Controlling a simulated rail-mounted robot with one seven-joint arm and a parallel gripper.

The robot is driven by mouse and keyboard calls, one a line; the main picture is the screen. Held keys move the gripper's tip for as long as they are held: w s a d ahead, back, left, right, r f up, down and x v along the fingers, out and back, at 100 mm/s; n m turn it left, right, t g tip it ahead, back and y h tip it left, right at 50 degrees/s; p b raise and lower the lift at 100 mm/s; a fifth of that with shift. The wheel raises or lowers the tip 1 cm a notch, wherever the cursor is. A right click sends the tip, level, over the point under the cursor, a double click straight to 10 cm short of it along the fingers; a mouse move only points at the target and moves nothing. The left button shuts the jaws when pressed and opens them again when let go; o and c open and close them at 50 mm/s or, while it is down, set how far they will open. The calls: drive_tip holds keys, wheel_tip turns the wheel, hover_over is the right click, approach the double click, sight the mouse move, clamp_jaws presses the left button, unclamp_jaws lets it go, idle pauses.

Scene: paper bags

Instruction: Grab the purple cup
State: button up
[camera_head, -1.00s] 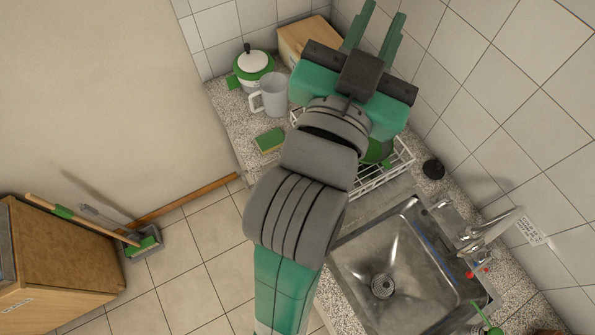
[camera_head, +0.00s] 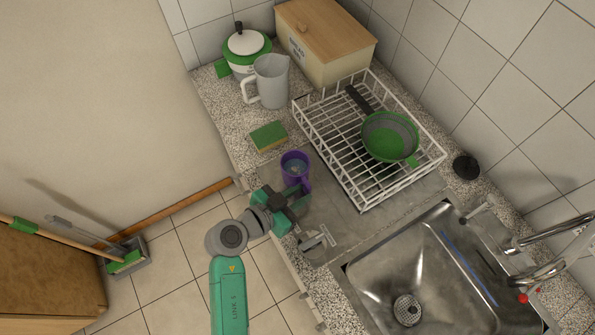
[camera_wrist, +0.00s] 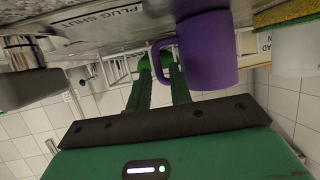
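The purple cup (camera_head: 295,168) stands on the steel drainboard, to the left of the dish rack. In the wrist view, which is upside down, the purple cup (camera_wrist: 210,50) is close, with its handle pointing left. My gripper (camera_head: 300,197) is low over the drainboard, just on the near side of the cup. In the wrist view my gripper (camera_wrist: 159,72) is open, its two green fingers apart. The cup's handle lines up with the gap between the fingertips. The cup's body is to the right of the fingers. I cannot tell whether they touch the handle.
A white dish rack (camera_head: 330,150) holds a green pan (camera_head: 390,138). A sponge (camera_head: 268,135), a clear jug (camera_head: 270,82), a green-and-white pot (camera_head: 246,52) and a bread bin (camera_head: 325,45) stand farther back. The sink (camera_head: 420,270) is at lower right.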

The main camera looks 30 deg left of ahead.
sight(308, 191)
drive_tip(key=x, duration=0.5)
drive_tip(key=shift+w+d, duration=0.2)
drive_tip(key=shift+w, duration=0.05)
drive_tip(key=shift+r, duration=0.1)
drive_tip(key=shift+c, duration=0.2)
clamp_jaws()
wheel_tip(308, 191, up, 10)
drive_tip(key=p, duration=0.1)
